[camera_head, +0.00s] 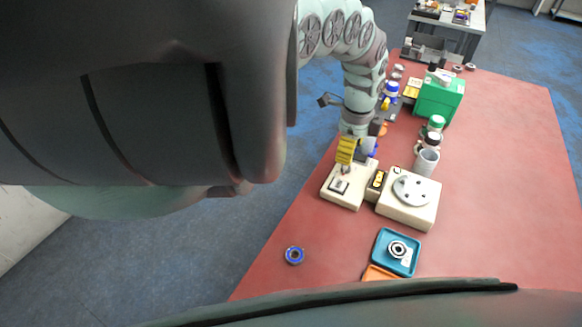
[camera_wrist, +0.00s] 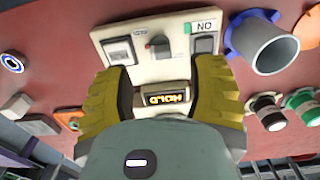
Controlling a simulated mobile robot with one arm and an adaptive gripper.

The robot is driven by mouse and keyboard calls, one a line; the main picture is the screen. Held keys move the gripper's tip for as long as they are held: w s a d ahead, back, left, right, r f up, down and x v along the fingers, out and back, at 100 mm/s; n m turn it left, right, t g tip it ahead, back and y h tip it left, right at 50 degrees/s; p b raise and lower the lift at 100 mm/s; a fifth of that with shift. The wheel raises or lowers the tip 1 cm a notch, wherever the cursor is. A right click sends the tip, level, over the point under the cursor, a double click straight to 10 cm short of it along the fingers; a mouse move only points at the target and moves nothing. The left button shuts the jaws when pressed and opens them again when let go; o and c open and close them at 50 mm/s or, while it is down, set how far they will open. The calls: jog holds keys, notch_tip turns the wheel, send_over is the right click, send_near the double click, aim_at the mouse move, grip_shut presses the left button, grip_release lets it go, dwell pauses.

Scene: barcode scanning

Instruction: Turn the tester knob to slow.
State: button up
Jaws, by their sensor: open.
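The tester (camera_head: 338,198) is a cream box on the red table in the head view. It also shows in the wrist view (camera_wrist: 130,32), with a small dark grey knob (camera_wrist: 158,47) at the middle of its face. A display (camera_wrist: 166,98) reads HOLD upside down. My gripper (camera_head: 347,160) has yellow fingers and hangs over the tester. In the wrist view my gripper (camera_wrist: 160,88) is open, with its fingers wide apart on either side of the display. The knob lies beyond the fingertips, and nothing is held. I cannot read the knob's setting.
A cream box with a round plate (camera_head: 411,188) stands to the right of the tester. A grey cup (camera_head: 426,162) and capped jars stand behind it. A blue tray (camera_head: 385,261) and a blue ring (camera_head: 294,255) lie nearer. The right side of the table is clear.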

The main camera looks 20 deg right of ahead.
jog(key=shift+f, duration=2.35)
jog(key=shift+c, duration=0.2)
grip_shut()
